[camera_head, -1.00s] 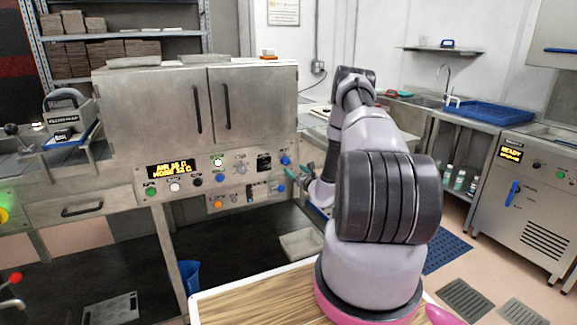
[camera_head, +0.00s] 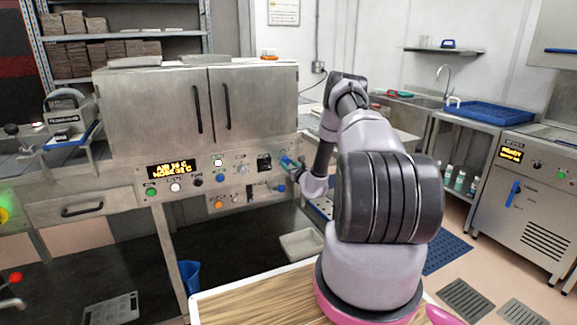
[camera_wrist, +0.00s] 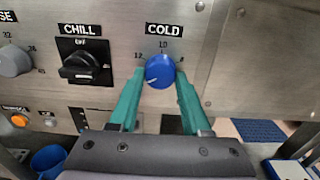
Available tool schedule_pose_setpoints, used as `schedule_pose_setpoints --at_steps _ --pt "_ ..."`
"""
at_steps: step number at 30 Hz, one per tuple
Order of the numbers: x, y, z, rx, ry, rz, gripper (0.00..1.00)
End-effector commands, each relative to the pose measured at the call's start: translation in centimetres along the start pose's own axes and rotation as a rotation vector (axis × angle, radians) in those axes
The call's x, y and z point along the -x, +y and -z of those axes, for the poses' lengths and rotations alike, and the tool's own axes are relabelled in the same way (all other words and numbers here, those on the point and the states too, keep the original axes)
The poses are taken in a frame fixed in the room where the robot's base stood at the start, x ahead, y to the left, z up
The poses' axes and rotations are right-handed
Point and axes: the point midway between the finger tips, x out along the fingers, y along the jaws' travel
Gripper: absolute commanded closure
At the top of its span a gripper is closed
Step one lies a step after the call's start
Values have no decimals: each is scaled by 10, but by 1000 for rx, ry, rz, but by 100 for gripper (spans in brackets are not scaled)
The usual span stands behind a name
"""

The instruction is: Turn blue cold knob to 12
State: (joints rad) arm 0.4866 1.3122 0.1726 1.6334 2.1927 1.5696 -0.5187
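The blue cold knob (camera_wrist: 160,71) is on the metal panel under the COLD label (camera_wrist: 163,29). The scale around it reads 12 on the left, 10 at the top and 8 on the right. A pale mark shows on the knob's lower left. My gripper (camera_wrist: 160,74) is open, with one teal finger on each side of the knob. I cannot tell whether either finger touches it. In the head view my gripper (camera_head: 292,163) is at the right end of the panel and mostly covers the knob.
A black CHILL switch (camera_wrist: 79,66) and a grey knob (camera_wrist: 14,61) are left of the cold knob. Another blue control (camera_head: 281,188) is below it. The panel right of the knob is bare.

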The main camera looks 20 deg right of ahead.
Motion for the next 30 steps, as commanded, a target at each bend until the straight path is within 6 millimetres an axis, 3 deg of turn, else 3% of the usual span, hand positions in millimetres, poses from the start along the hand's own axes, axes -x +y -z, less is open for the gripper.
schedule_pose_setpoints --at_steps 14,30 --pt "0 -1 0 -107 0 2 100" --pt "0 0 -1 -585 -1 1 100"
